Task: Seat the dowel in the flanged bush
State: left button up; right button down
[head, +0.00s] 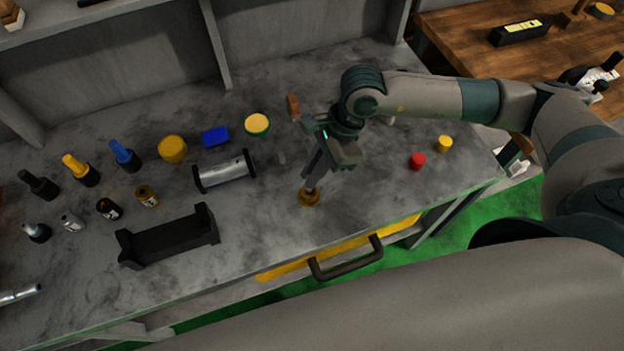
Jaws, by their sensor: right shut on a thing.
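The flanged bush (310,199) is a small brass-coloured ring on the grey bench, near its front edge. My right gripper (314,174) points down above it, shut on the dowel (310,187). Only a short grey piece of the dowel shows, between the fingers and the bush. Its lower end is at the bush opening; I cannot tell how deep it sits. The fingers hide its upper part. My left gripper is not in view.
A metal cylinder between black end plates (225,173) and a black cradle (168,237) stand to the left. Red (417,161) and yellow (445,143) pieces lie right. A drawer handle (346,260) juts out in front.

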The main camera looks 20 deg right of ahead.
jog(key=shift+f+b, duration=0.65)
jog(key=shift+f, duration=1.35)
jog(key=shift+f, duration=0.15)
jog(key=c, duration=1.8)
grip_release()
